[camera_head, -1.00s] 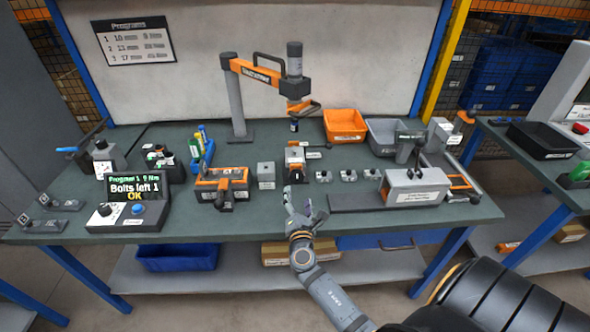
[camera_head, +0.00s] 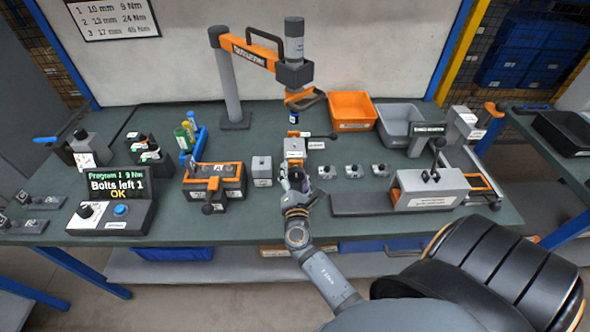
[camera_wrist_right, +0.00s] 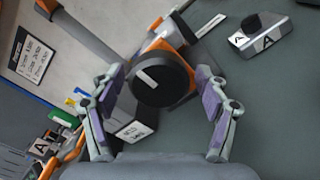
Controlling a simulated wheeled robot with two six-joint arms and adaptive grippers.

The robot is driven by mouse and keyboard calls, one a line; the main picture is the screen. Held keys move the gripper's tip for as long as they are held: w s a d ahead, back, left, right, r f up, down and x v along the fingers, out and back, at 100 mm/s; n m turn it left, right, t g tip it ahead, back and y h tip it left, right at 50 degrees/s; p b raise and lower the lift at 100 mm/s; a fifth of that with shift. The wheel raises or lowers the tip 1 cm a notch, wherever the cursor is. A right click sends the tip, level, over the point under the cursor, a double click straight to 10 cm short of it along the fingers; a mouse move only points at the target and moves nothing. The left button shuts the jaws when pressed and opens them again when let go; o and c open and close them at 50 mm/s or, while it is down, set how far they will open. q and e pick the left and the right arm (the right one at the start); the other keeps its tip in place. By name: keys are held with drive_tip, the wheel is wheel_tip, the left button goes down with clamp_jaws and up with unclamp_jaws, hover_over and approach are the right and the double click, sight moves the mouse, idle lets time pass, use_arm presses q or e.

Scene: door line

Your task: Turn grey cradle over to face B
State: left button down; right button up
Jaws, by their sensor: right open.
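The thing I take for the grey cradle (camera_head: 294,147) stands mid-bench, with a grey body, orange parts and a white label. In the right wrist view its black round knob (camera_wrist_right: 160,82) faces me, with orange (camera_wrist_right: 153,45) behind it. My right gripper (camera_head: 297,190) is at the near side of it. Its two fingers are spread either side of the knob in the wrist view (camera_wrist_right: 160,112), and I see a gap on both sides. Face letters on the cradle cannot be read. My left gripper is not in view.
A small grey block (camera_head: 262,171) stands close left, and an orange-framed holder (camera_head: 213,184) further left. Several small blocks (camera_head: 353,171) and a grey box (camera_head: 430,189) are on the right. An orange crane arm (camera_head: 253,57) overhangs behind. The front bench strip is mostly clear.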

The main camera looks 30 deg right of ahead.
drive_tip(key=shift+s+r, duration=0.1)
drive_tip(key=shift+s, duration=0.05)
drive_tip(key=c, duration=1.2)
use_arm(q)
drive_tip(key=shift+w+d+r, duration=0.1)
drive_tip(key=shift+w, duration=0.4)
